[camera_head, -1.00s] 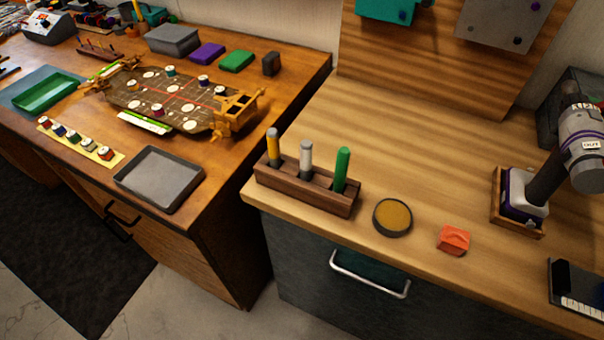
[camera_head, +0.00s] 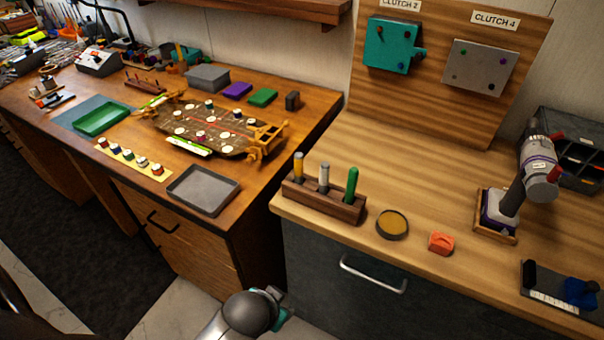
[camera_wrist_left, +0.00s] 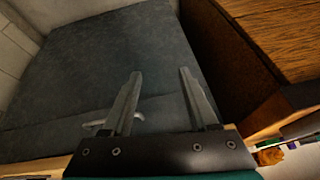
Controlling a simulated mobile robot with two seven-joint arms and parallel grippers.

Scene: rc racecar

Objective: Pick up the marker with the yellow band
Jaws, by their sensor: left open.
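The marker with the yellow band (camera_head: 298,167) stands upright in the left slot of a dark wooden holder (camera_head: 328,208) near the front edge of the light wooden worktop. A grey-white marker (camera_head: 324,177) stands in the middle slot and a green one (camera_head: 351,184) in the right slot. A grey and teal part of my arm shows at the bottom of the head view, below the worktop and in front of the drawers. In the left wrist view my left gripper (camera_wrist_left: 160,73) is open and empty, facing a dark grey cabinet front. My right gripper is out of view.
A round tin (camera_head: 392,225) and an orange-red block (camera_head: 441,243) lie right of the holder. A tool stands in a tray (camera_head: 494,229) farther right. The cabinet's metal handle (camera_head: 373,277) sticks out below the worktop. The worktop behind the holder is clear.

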